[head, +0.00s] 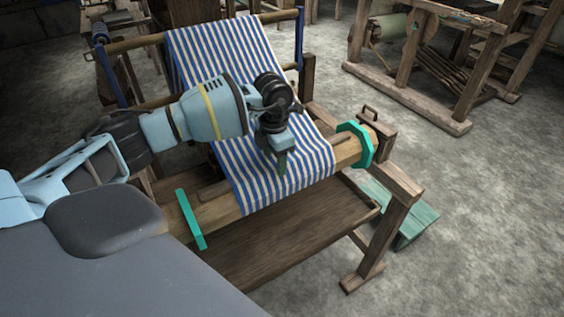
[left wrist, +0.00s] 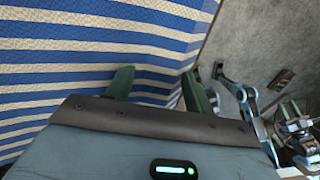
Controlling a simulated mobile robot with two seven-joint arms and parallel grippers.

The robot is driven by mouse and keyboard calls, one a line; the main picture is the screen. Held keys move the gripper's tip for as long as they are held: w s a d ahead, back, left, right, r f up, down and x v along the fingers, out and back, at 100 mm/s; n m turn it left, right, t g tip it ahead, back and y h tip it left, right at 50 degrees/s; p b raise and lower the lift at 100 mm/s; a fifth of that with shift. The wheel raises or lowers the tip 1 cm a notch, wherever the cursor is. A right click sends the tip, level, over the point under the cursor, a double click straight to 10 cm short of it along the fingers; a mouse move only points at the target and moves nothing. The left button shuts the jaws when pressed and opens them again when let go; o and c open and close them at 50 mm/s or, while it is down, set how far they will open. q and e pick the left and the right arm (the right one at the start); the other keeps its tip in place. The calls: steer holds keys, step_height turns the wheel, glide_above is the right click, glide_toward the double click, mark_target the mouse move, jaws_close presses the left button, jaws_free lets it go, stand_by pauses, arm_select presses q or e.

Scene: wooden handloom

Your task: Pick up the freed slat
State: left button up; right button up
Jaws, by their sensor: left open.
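The loom holds a blue and white striped cloth (head: 245,110) that runs down over a round wooden beam (head: 222,212). A thin brown wooden strip, which looks like the slat (head: 214,190), shows on the beam at the cloth's left edge. A similar strip end (head: 343,139) shows at the right edge. The cloth hides whatever lies between, so I cannot tell whether they are one piece. My left gripper (head: 282,163) points down at the cloth just over the beam.
Teal collars (head: 191,219) and (head: 358,143) sit near the beam's ends. A brown wooden board (head: 290,230) lies below the beam. A teal box (head: 415,222) stands on the floor at right. Another wooden frame (head: 405,95) stands farther back. Open concrete floor lies at right.

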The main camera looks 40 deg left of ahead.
mark_target(275, 164)
arm_select(q)
steer(key=shift+c, duration=0.3)
steer(key=c, duration=1)
steer(key=shift+c, duration=0.2)
steer(key=shift+r, duration=0.15)
steer(key=shift+r, duration=0.5)
step_height(275, 164, up, 2)
steer(key=shift+r, duration=0.25)
steer(key=s+r, duration=0.1)
steer(key=s, duration=1.5)
steer(key=shift+a+b, duration=0.15)
steer(key=shift+b, duration=0.3)
